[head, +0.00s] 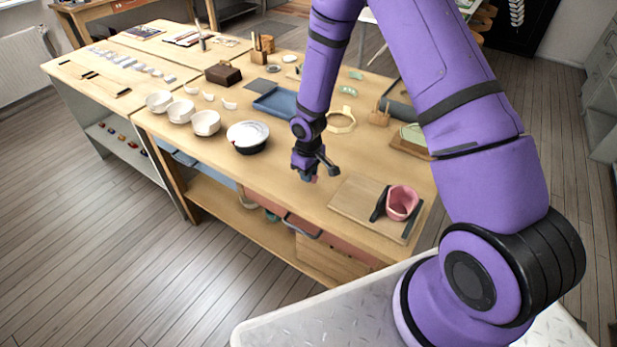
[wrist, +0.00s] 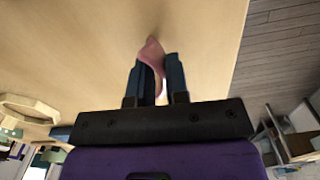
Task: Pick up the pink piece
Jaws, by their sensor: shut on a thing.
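My gripper (wrist: 158,80) is shut on the pink piece (wrist: 151,53), a small curved shard that sticks out past the fingertips in the wrist view. In the head view my gripper (head: 308,176) is low over the front part of the wooden table (head: 250,180), and only a bit of pink shows at its tip. I cannot tell whether the piece touches the tabletop. A pink broken cup (head: 402,203) stands on a wooden board (head: 357,199) between dark supports, to the right of my gripper.
A white-topped dark bowl (head: 247,136) and several white bowls (head: 206,122) stand to the left. A blue tray (head: 275,104) and a pale octagonal ring (head: 341,122) lie behind my gripper. The tabletop between the dark bowl and the board is mostly clear.

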